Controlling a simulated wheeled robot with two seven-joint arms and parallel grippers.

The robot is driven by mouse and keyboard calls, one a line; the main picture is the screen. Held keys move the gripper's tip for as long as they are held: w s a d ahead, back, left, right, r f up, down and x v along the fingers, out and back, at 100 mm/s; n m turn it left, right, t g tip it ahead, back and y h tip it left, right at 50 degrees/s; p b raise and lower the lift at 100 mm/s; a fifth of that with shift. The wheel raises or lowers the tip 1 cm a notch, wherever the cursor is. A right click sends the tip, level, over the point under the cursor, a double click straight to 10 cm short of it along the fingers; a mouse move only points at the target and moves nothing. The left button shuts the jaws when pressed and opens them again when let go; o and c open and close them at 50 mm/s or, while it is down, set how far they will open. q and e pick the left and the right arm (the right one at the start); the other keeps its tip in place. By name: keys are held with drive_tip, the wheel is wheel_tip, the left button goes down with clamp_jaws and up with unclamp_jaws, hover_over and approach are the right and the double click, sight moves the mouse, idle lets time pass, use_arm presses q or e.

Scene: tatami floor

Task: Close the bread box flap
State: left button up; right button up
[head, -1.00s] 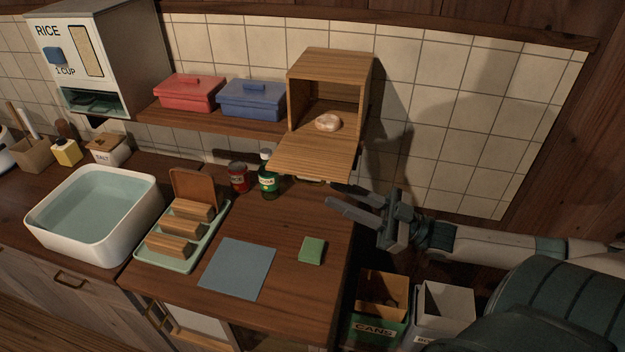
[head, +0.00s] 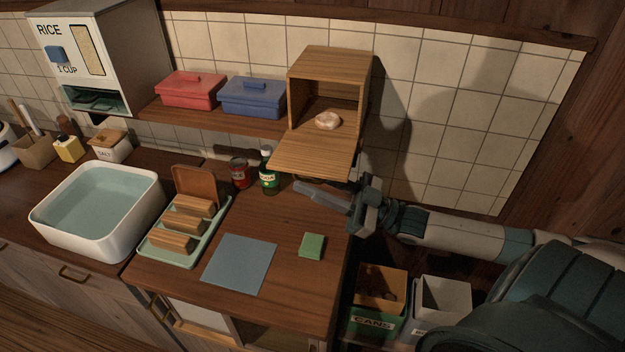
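The wooden bread box (head: 332,65) stands at the right end of the wall shelf. Its flap (head: 312,156) is open, hinged down and sticking out roughly level in front. A bread roll (head: 327,120) lies inside. My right gripper (head: 298,188) reaches in from the right, with its fingers just below the flap's front edge, above the counter. The fingers overlap in this view, so their opening is unclear. Whether they touch the flap cannot be seen. My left gripper is out of view.
Red (head: 190,91) and blue (head: 253,98) lidded boxes stand left of the bread box. A red jar (head: 239,173) and green bottle (head: 268,176) stand below the shelf, left of my fingers. A green sponge (head: 312,246) and blue cloth (head: 239,264) lie on the counter.

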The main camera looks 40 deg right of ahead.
drive_tip(key=shift+c, duration=0.5)
clamp_jaws()
idle(0.8)
